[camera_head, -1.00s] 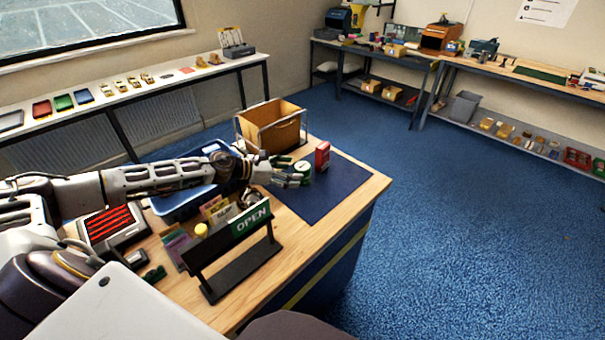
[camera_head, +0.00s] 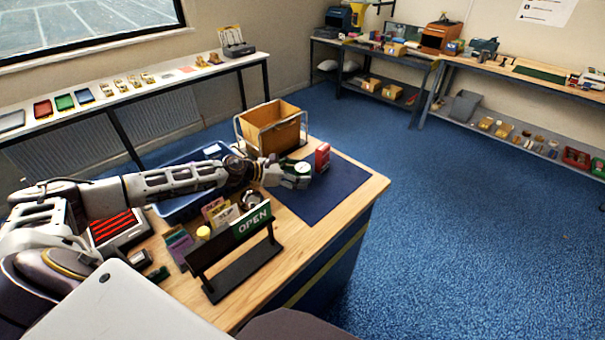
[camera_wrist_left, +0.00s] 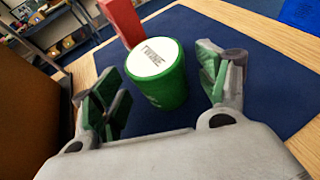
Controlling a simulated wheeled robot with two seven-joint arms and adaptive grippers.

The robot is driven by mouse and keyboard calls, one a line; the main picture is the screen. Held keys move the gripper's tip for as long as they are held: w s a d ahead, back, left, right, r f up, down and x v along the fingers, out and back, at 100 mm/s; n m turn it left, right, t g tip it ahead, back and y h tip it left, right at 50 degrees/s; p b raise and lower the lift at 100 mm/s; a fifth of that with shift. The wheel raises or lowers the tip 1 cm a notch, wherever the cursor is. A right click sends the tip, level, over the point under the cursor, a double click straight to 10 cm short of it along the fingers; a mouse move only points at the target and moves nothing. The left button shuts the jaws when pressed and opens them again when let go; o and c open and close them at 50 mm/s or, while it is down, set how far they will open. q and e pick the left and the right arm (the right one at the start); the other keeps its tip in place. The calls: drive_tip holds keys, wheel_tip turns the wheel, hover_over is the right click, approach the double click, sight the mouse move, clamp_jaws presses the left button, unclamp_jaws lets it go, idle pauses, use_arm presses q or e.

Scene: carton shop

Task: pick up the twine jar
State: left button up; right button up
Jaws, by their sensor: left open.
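The twine jar (camera_wrist_left: 160,84) is green with a white lid marked TWINE. In the left wrist view it stands upright on the dark blue mat (camera_wrist_left: 220,38), between the spread fingers of my left gripper (camera_wrist_left: 162,90). The fingers have green pads, and gaps show on both sides of the jar, wider on the right. In the head view the jar (camera_head: 302,169) is at the tip of my left gripper (camera_head: 290,172), partly hidden by its fingers. My right gripper is in neither view.
A red box (camera_head: 322,156) stands just behind the jar. A brown carton (camera_head: 272,128) in a wire frame is behind the gripper. A blue tray (camera_head: 178,208) lies under my arm, and an OPEN sign (camera_head: 252,221) stands in front. The mat's right part is clear.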

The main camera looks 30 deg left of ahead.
use_arm(q)
drive_tip(key=shift+p+x, duration=0.3)
drive_tip(key=shift+x, duration=0.7)
drive_tip(key=c, duration=1.2)
